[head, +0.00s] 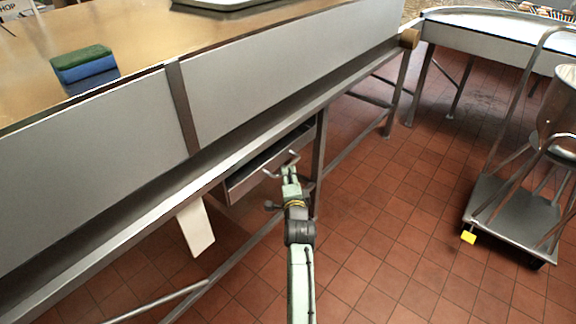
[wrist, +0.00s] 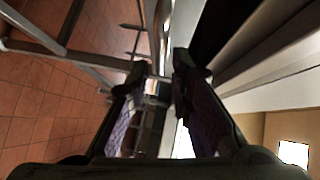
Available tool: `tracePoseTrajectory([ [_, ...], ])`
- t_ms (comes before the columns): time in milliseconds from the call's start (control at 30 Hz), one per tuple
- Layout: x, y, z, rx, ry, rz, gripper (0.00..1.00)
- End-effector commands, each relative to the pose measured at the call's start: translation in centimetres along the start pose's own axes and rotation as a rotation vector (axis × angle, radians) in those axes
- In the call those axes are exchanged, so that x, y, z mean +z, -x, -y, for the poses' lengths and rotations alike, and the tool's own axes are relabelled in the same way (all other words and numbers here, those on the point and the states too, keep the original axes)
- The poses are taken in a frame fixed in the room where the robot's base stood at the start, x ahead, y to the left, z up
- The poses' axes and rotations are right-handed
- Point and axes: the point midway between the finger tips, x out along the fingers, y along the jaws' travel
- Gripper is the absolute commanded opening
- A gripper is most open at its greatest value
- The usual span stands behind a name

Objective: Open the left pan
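A grey metal pan (head: 262,168) like a shallow drawer hangs under the long table in the head view. A bent bar handle (head: 281,166) stands out from its front. My gripper (head: 290,180) is close to this handle, just in front of it; whether they touch I cannot tell. In the wrist view the two dark fingers of my gripper (wrist: 160,82) are apart, with a gap between them. I cannot make out the handle clearly between them. No second pan shows clearly in the head view.
The table's metal rail (head: 110,220) and leg (head: 319,160) are close to my arm. A white panel (head: 195,228) slants below the table. A green and blue sponge (head: 84,66) lies on top. A wheeled cart (head: 510,215) stands right. Tiled floor (head: 380,230) between is clear.

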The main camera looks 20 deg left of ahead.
Motion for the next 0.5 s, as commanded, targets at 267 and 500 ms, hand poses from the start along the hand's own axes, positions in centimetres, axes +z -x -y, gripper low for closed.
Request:
tracePoseTrajectory([
  [267,0.0,-4.7,0.2,-0.001,0.003,0.001,0.20],
  [500,0.1,-6.1,0.1,-0.001,0.002,0.001,0.20],
])
